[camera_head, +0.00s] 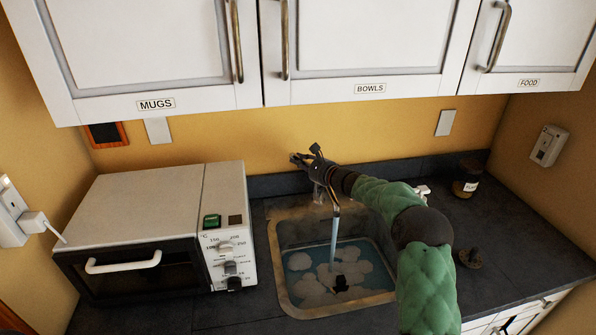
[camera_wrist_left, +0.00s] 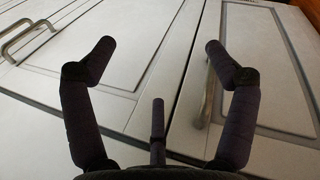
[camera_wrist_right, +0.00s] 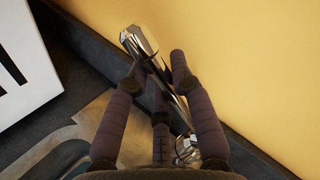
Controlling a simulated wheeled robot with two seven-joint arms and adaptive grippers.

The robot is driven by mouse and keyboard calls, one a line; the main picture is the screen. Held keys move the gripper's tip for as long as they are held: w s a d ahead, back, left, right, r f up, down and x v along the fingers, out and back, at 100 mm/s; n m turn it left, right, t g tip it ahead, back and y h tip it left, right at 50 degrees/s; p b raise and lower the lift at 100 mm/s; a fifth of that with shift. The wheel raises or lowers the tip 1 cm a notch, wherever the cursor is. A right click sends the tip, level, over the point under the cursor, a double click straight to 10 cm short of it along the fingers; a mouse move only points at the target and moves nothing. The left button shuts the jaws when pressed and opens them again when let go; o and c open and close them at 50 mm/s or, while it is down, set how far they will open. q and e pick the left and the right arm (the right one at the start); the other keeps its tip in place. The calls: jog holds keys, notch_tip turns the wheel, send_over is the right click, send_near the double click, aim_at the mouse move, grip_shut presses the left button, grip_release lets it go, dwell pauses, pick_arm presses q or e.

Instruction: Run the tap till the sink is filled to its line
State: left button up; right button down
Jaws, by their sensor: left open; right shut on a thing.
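The sink (camera_head: 272,245) is a metal basin set in the dark counter. Water with pale foam patches (camera_head: 310,287) lies in it, and a small dark shape (camera_head: 340,284) shows in the middle. A stream of water (camera_head: 333,238) falls from the tap's spout (camera_head: 335,206). My right gripper (camera_head: 305,160) is at the tap behind the sink. In the right wrist view its fingers are shut around the shiny metal tap part (camera_wrist_right: 140,42). I cannot make out the fill line. My left gripper (camera_wrist_left: 155,55) is open and empty before white cabinet doors.
A white toaster oven (camera_head: 140,205) stands left of the sink. A dark jar (camera_head: 466,180) and a small dark round item (camera_head: 470,258) are on the counter to the right. Wall cupboards labelled MUGS, BOWLS (camera_head: 365,45) and FOOD hang above.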

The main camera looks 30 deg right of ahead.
jog(key=shift+d+r+m+t+b, duration=0.2)
jog(key=shift+r+m+t+b, duration=0.1)
jog(key=shift+m, duration=0.1)
jog(key=c, duration=1)
grip_release()
jog(key=shift+c, duration=0.2)
jog(key=shift+s, duration=0.1)
jog(key=v, duration=1.2)
jog(key=shift+d, duration=0.1)
